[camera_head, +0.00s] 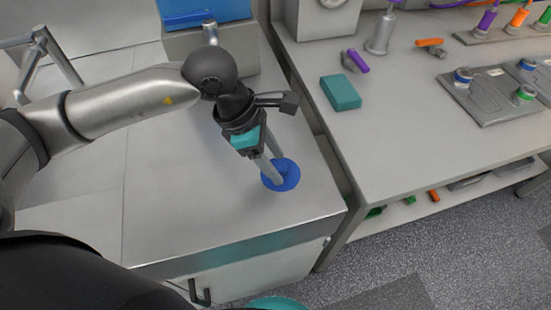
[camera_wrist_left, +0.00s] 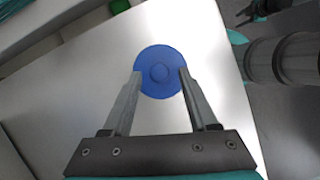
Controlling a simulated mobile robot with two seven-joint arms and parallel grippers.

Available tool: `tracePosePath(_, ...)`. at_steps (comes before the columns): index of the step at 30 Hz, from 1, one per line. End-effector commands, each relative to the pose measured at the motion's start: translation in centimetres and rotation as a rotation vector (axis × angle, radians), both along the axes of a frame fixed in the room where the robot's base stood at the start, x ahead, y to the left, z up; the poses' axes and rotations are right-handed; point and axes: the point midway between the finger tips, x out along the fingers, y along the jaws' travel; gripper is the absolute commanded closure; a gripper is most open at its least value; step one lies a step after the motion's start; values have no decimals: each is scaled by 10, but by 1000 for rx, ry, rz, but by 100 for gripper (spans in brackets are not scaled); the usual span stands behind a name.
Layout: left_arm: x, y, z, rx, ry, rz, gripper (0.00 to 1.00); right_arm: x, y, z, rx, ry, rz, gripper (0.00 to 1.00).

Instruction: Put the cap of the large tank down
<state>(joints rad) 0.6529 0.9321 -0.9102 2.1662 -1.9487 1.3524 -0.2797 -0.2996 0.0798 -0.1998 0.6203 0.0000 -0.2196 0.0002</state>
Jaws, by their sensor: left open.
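The cap is a round blue disc (camera_head: 288,178) with a small raised knob at its middle. It lies on the bare metal top of the cabinet (camera_head: 200,215), close to the front right corner. In the left wrist view the cap (camera_wrist_left: 160,60) shows between and just beyond my fingertips. My left gripper (camera_head: 277,170) is open and points down at the cap, with its fingers on either side of the knob. Whether the fingertips touch the cap cannot be told. My left gripper (camera_wrist_left: 158,75) also shows in the wrist view. The large tank is not clearly seen.
A workbench (camera_head: 400,150) stands to the right across a narrow gap. It holds a teal block (camera_head: 340,93), a purple-handled item (camera_head: 357,62) and a grey tray (camera_head: 490,100). A blue object (camera_head: 188,18) sits at the back. The cabinet top left of the cap is clear.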

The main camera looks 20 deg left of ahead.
Motion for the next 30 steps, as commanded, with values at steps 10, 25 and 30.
tracePosePath(10,-6,29,71,3,-5,2,41,0,0,12,0,0,0,50)
tracePosePath(25,-11,42,105,2,-2,0,41,0,0,16,0,1,0,50)
tracePosePath(30,-11,42,105,1,-2,1,41,0,0,15,0,1,0,50)
